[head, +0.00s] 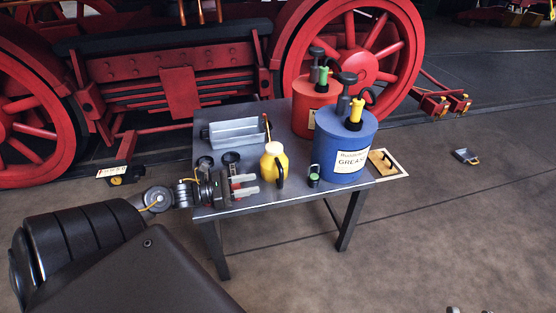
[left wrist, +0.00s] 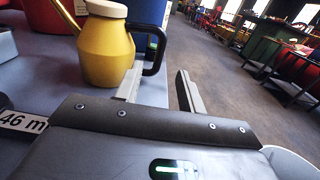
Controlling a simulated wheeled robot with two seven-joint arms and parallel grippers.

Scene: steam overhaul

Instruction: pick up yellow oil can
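The yellow oil can (head: 274,170) stands upright near the front edge of the dark table (head: 222,205). It has a cream cap, a thin spout and a black handle. My left gripper (head: 257,183) is open and empty, with its fingers just left of the can. In the left wrist view the can (left wrist: 106,52) stands ahead and left of my open gripper (left wrist: 160,74). The black handle (left wrist: 159,42) is nearest the left finger; I cannot tell whether they touch. My right gripper is not in view.
A blue grease drum (head: 340,138) stands right of the can, with a red drum (head: 306,104) behind it. A small green-topped item (head: 314,176) stands beside the blue drum. A grey tray (head: 236,132) and dark cups (head: 231,158) lie behind and left. Red locomotive wheels (head: 345,50) stand beyond.

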